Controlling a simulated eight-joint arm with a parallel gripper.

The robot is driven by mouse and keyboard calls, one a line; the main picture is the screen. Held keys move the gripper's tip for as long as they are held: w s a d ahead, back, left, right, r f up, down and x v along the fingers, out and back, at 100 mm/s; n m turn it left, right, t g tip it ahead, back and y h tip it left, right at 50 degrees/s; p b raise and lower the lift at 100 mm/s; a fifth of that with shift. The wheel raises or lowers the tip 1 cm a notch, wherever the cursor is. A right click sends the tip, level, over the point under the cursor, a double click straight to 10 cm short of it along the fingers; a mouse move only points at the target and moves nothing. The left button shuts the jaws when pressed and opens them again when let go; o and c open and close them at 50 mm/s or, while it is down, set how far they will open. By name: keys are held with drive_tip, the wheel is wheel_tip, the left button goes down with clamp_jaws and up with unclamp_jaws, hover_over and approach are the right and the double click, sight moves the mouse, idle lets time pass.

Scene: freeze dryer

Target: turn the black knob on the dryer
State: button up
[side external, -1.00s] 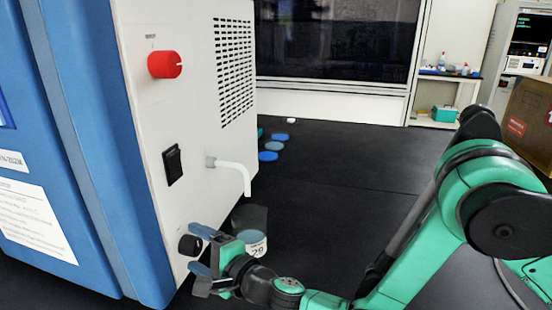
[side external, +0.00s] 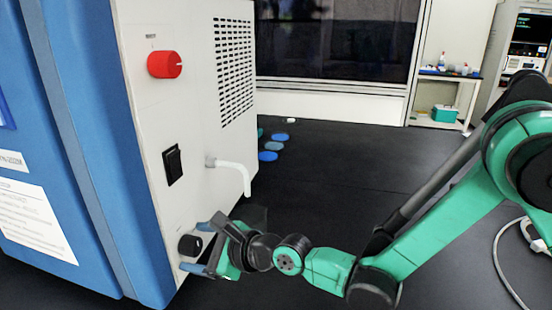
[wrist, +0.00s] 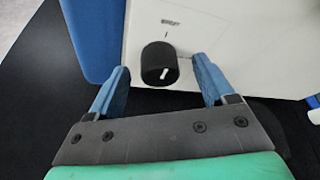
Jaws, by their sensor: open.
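The black knob (side external: 190,245) is low on the white side panel of the dryer (side external: 160,215). In the wrist view the knob (wrist: 159,63) lies between the two blue fingers, with a white pointer line on its face. My gripper (side external: 199,248) is open at the knob, one finger above it and one below it in the side view. In the wrist view my gripper (wrist: 160,82) shows a visible gap between each finger and the knob. The fingers appear apart from the knob.
Above the knob on the same panel are a black rocker switch (side external: 173,165), a red knob (side external: 164,64) and a white bent spout (side external: 235,172). Several blue round lids (side external: 277,145) lie on the dark surface behind. A white cable (side external: 508,270) lies at the right.

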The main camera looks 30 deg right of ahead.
drive_tip(key=m+g+y, duration=0.1)
drive_tip(key=m, duration=0.1)
drive_tip(key=m+g+y, duration=0.1)
drive_tip(key=m, duration=0.1)
drive_tip(key=shift+w+d+m+g, duration=0.2)
drive_tip(key=shift+m+g, duration=0.1)
drive_tip(key=shift+m, duration=0.1)
drive_tip(key=s+d+r+n+h, duration=0.1)
drive_tip(key=s+d+n+h, duration=0.2)
drive_tip(key=s+d+n, duration=0.2)
drive_tip(key=s+d+r+n+g+h, duration=0.1)
drive_tip(key=s+d+n, duration=0.4)
drive_tip(key=d+n, duration=0.6)
drive_tip(key=s+d+r+n+g+h, duration=0.1)
drive_tip(key=s+d+r+n+h, duration=0.2)
drive_tip(key=s+d+n+h, duration=0.2)
drive_tip(key=shift+d+n+h, duration=0.4)
drive_tip(key=shift+d+n, duration=1.1)
drive_tip(key=shift+n, duration=2.1)
drive_tip(key=shift+r, duration=0.1)
drive_tip(key=shift+a, duration=0.1)
